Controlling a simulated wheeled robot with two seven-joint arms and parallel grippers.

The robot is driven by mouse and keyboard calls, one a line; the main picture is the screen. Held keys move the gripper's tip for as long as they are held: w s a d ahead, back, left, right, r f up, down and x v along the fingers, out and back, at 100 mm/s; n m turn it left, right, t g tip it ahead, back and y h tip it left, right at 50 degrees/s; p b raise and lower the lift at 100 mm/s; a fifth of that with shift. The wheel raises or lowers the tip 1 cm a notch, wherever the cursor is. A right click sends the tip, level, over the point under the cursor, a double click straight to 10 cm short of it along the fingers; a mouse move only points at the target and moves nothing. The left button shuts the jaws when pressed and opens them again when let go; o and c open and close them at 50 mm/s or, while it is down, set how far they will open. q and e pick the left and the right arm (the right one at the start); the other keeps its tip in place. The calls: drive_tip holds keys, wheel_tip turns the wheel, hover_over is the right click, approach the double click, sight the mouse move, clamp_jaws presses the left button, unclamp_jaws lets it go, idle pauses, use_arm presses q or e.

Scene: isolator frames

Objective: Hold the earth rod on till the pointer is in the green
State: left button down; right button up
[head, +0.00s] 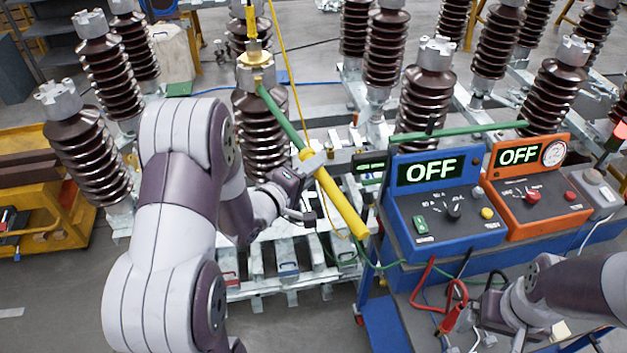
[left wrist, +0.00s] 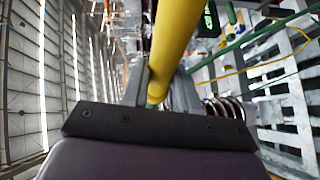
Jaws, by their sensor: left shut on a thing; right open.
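The earth rod (head: 334,196) has a yellow handle and a green shaft. It slants up to the left, and its far end appears to meet the brass fitting (head: 256,72) on top of a brown ribbed insulator. My left gripper (head: 313,163) is shut on the rod near the join of yellow and green. The yellow handle (left wrist: 178,40) also crosses the left wrist view. The round gauge (head: 553,153) is on the orange box (head: 530,205); its pointer is too small to read. My right gripper (head: 482,338) is low at the right, open, partly cut off by the frame.
A blue box (head: 445,215) and the orange box both display OFF. A green rod (head: 460,132) lies behind them. Red leads (head: 430,295) hang at the bench front. Several brown insulators stand behind. A yellow cart (head: 50,190) is at the left.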

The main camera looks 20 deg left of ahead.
sight(329, 192)
use_arm(q)
drive_tip(key=shift+r, duration=0.15)
drive_tip(key=shift+w+a, duration=0.15)
drive_tip(key=shift+w, duration=0.1)
drive_tip(key=shift+w+a, duration=0.15)
drive_tip(key=shift+w, duration=0.15)
idle(0.5)
drive_tip(key=shift+w+r, duration=0.1)
idle(2.3)
idle(0.9)
drive_tip(key=shift+s, duration=0.3)
drive_tip(key=s+d, duration=0.1)
drive_tip(key=s, duration=0.1)
drive_tip(key=s+d, duration=0.2)
drive_tip(key=s, duration=0.1)
drive_tip(key=s+d+p, duration=0.1)
drive_tip(key=s+d, duration=0.1)
drive_tip(key=s, duration=0.1)
drive_tip(key=shift+w, duration=0.1)
